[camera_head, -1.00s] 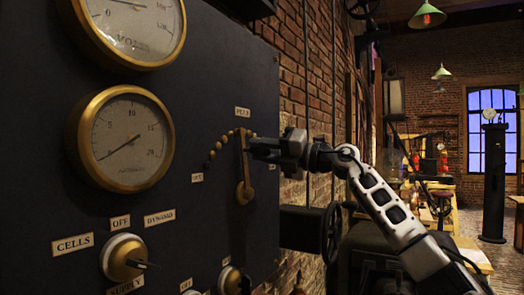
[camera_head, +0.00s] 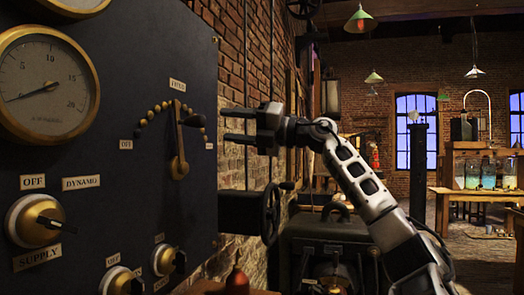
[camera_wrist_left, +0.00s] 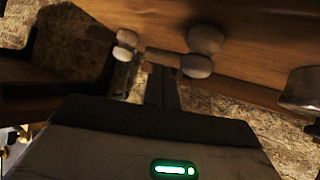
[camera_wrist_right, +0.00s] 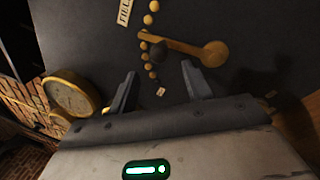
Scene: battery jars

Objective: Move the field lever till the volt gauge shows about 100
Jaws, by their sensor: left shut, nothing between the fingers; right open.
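The field lever (camera_head: 178,140) is a brass arm on the dark panel, standing nearly upright under the FIELD label (camera_head: 178,84) amid an arc of brass studs. Its dark knob (camera_wrist_right: 160,54) shows in the right wrist view. My right gripper (camera_head: 222,125) is open and empty, to the right of the lever and apart from it in the head view. In the right wrist view its open fingers (camera_wrist_right: 158,92) face the panel. The volt gauge (camera_head: 85,4) shows only its lower rim, so its reading is hidden. My left gripper (camera_wrist_left: 161,82) is shut and empty.
An ammeter-like gauge (camera_head: 45,85) is below the volt gauge. The supply switch (camera_head: 36,221) and smaller knobs (camera_head: 168,260) sit lower on the panel. A black handwheel (camera_head: 270,213) is right of the panel. A table with jars (camera_head: 485,172) stands far right.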

